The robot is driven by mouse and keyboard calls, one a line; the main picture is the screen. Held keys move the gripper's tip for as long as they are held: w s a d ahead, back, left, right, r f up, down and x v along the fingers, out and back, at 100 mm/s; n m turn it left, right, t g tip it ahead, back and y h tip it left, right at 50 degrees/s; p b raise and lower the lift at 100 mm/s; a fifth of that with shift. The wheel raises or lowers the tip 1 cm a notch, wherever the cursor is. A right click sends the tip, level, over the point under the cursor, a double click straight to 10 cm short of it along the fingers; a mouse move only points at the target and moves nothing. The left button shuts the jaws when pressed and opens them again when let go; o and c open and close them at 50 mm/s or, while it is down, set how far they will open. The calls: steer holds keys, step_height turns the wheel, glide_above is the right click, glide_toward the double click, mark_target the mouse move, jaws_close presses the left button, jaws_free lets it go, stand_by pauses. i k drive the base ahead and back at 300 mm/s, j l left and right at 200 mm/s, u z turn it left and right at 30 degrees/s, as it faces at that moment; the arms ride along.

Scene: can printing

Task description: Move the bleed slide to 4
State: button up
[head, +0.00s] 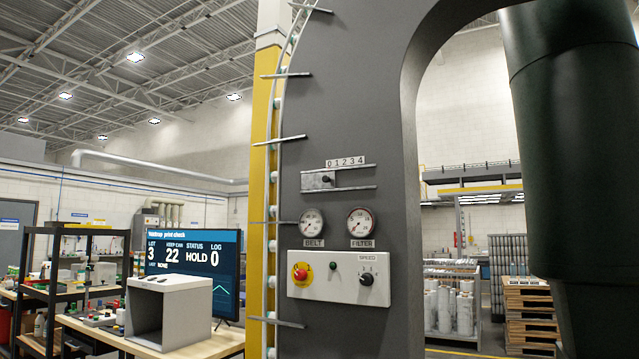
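The bleed slide (314,181) is a small pale metal plate with a dark knob (326,180), on the grey machine frame in the head view. It sits at the left end of two thin horizontal rails (357,187). The knob is about under the 0, and the rails under the higher numbers are bare. My gripper is not in view, and nothing is touching the slide.
Below the slide are the BELT gauge (312,223), the FILTER gauge (361,223) and a control panel (340,290) with a red button and a SPEED knob. Thin rods (280,139) stick out along the frame's left edge. A bench with a grey box (170,307) stands at left.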

mark_target(325, 180)
steer(key=u, duration=0.4)
steer(key=i, duration=1.1)
